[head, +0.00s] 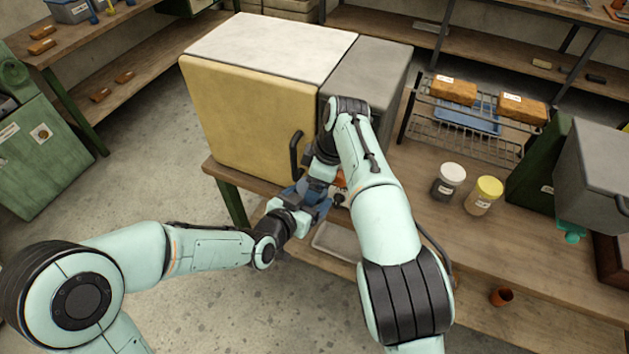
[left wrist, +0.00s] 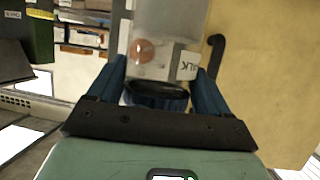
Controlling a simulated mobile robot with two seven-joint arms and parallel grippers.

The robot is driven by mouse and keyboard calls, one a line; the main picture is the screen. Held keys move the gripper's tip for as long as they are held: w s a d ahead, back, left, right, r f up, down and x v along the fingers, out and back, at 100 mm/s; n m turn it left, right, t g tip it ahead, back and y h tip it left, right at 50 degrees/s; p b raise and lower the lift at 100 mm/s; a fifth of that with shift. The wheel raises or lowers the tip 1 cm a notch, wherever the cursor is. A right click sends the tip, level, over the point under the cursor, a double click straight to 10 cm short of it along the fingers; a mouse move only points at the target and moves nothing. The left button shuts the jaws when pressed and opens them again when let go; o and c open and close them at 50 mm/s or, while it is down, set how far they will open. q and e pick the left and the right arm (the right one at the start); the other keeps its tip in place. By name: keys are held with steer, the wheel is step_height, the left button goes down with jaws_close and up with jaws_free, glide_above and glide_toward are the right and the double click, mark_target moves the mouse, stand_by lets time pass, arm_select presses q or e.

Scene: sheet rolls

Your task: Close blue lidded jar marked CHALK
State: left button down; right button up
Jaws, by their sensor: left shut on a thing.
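The jar (left wrist: 150,30) shows in the left wrist view as a clear cylinder with a reddish-brown thing inside. Its white label (left wrist: 187,66) shows the letters "LK". A dark blue lid (left wrist: 157,97) is at the jar's end nearest my left gripper (left wrist: 160,78), whose blue fingers are shut on it from both sides. I cannot tell whether the lid is seated on the rim. In the head view my left gripper (head: 312,204) meets my right gripper (head: 320,183) before the yellow cabinet, and they mostly hide the jar. The right fingers are too overlapped to read.
A yellow-fronted cabinet (head: 240,120) with a black handle (head: 295,155) stands close behind the grippers. A white-lidded jar (head: 449,181) and a yellow-lidded jar (head: 484,195) stand on the workbench (head: 430,220) to the right. A wire rack (head: 465,130) stands behind them. A grey tray (head: 338,241) lies below the grippers.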

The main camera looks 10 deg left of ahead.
steer(key=shift+f, duration=0.1)
steer(key=shift+c, duration=0.3)
steer(key=c, duration=0.8)
steer(key=shift+o, duration=0.2)
steer(key=m+t, duration=0.1)
steer(key=m, duration=0.2)
steer(key=o, duration=1.1)
steer(key=shift+o, duration=0.2)
steer(key=shift+s, duration=0.1)
steer(key=shift+a, duration=0.1)
